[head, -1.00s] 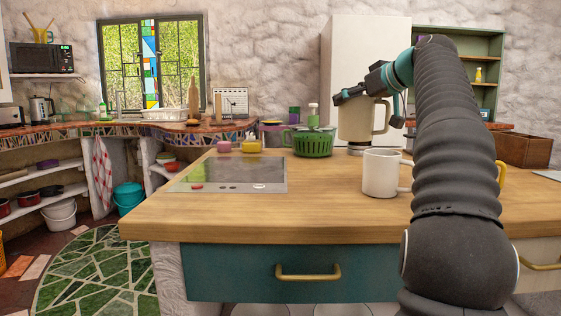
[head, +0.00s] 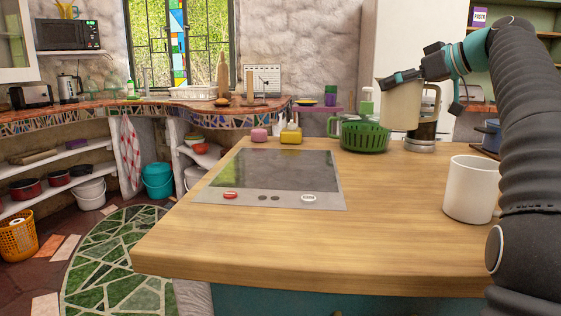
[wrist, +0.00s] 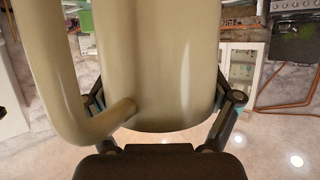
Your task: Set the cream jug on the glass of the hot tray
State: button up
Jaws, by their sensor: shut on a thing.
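The cream jug (head: 398,104) hangs above the back right of the wooden counter in the head view, roughly upright. My gripper (head: 413,76) is shut on it near its top. The hot tray (head: 205,196) lies flat on the counter, left of the jug in the head view. Its dark glass (head: 277,170) is bare, and a strip with a red knob runs along its front.
A white mug (head: 470,188) stands right of the tray near my arm. A green colander (head: 364,137), a yellow dish (head: 291,137) and a pink pot (head: 259,135) stand behind the tray. A dark vessel with a metal base (head: 420,146) stands behind the jug. Counter between tray and mug is clear.

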jog(key=s+a+n+g+y, duration=0.1)
jog(key=a+n+g+y, duration=0.25)
jog(key=a, duration=1.05)
jog(key=a+f+b, duration=0.1)
jog(key=a+f, duration=0.9)
jog(key=a, duration=0.1)
jog(key=shift+w+f+n, duration=0.25)
jog(key=shift+f+n, duration=0.05)
jog(key=shift+n, duration=0.05)
jog(key=shift+f+h, duration=0.2)
jog(key=shift+h, duration=0.05)
jog(key=o, duration=1.6)
jog(key=shift+c, duration=0.2)
jog(key=shift+r, duration=0.1)
jog(key=v, duration=1.2)
jog(key=shift+r+b, duration=0.15)
jog(key=shift+b, duration=0.15)
